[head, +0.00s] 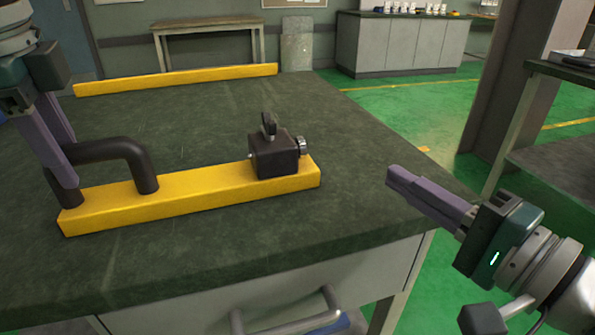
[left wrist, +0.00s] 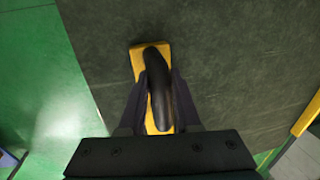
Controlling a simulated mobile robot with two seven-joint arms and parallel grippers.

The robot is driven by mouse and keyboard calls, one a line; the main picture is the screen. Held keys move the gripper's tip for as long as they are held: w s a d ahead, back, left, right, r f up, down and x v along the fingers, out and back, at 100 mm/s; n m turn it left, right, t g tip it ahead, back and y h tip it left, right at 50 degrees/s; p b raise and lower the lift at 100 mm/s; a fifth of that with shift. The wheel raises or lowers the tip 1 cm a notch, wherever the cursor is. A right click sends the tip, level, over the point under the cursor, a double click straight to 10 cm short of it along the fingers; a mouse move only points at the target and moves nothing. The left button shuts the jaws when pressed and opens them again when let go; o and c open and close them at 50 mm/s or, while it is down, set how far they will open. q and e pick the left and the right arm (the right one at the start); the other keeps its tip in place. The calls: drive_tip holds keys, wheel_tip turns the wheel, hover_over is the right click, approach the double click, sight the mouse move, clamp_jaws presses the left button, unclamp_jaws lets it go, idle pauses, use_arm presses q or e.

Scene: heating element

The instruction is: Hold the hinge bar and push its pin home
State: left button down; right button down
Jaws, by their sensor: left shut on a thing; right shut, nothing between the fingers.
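The yellow hinge bar (head: 210,196) lies on the dark worktop. A black curved handle (head: 110,149) stands on its left end. My left gripper (head: 68,183) is shut on this handle; in the left wrist view its fingers sit on both sides of the handle (left wrist: 157,88), with the yellow bar (left wrist: 139,56) below. A black block (head: 274,156) with an upright tab (head: 268,124) sits on the bar's right end. A silver pin head (head: 301,145) sticks out of the block's right side. My right gripper (head: 390,176) is shut and empty, right of the pin and apart from it.
A second yellow bar (head: 180,79) runs along the worktop's far edge. The worktop (head: 210,120) is clear between the bars. A drawer handle (head: 290,318) juts out below the front edge. A pillar (head: 520,75) and a side table (head: 560,150) stand at the right.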

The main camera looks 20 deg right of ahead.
use_arm(q)
drive_tip(key=c, duration=0.5)
unclamp_jaws()
